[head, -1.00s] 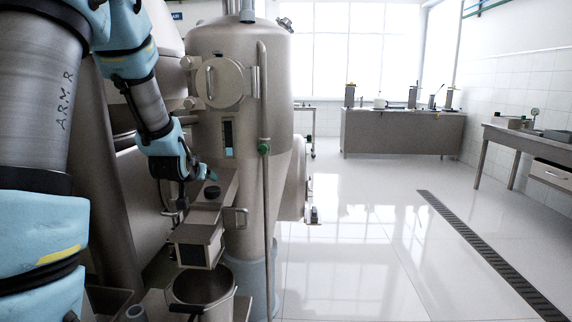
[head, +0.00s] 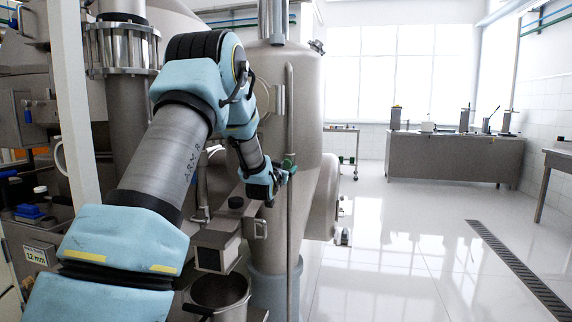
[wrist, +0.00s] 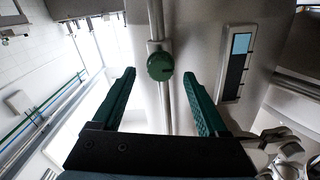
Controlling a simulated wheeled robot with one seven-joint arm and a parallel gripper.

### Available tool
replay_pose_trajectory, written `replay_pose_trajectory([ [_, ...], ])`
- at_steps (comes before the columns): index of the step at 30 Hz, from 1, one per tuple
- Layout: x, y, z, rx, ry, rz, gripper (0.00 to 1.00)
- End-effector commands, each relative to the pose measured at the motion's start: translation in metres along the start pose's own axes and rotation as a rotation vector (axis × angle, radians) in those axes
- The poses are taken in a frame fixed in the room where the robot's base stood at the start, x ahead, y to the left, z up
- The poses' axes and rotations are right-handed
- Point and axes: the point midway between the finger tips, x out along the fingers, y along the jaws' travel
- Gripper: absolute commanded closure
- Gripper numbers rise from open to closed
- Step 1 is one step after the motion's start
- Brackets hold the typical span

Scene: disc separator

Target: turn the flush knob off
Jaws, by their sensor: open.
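The flush knob (wrist: 160,66) is a round dark green knob on a thin vertical pipe (wrist: 156,20) in the wrist view. It lies ahead of my gripper (wrist: 160,90), between the lines of its two green fingers, near the level of their tips. The fingers are wide apart and appear not to touch the knob. In the head view my gripper (head: 280,178) is at the pipe (head: 289,110), and the small green knob (head: 289,160) shows just above it, partly covered.
The steel separator tank (head: 300,90) stands right behind the pipe. A gauge panel (wrist: 236,62) is on its wall to the right in the wrist view. A steel bucket (head: 220,292) stands below. The floor (head: 400,230) to the right is clear.

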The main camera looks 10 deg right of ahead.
Motion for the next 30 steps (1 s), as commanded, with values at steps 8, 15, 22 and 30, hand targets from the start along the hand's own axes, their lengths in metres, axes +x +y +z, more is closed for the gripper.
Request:
replay_pose_trajectory([
  [8,0.027,0.0,0.0,0.0,0.0,0.0,0.23],
  [15,0.029,0.0,0.0,0.0,0.0,0.0,0.23],
  [22,0.029,0.0,0.0,0.0,0.0,0.0,0.42],
  [30,0.029,0.0,0.0,0.0,0.0,0.0,0.72],
])
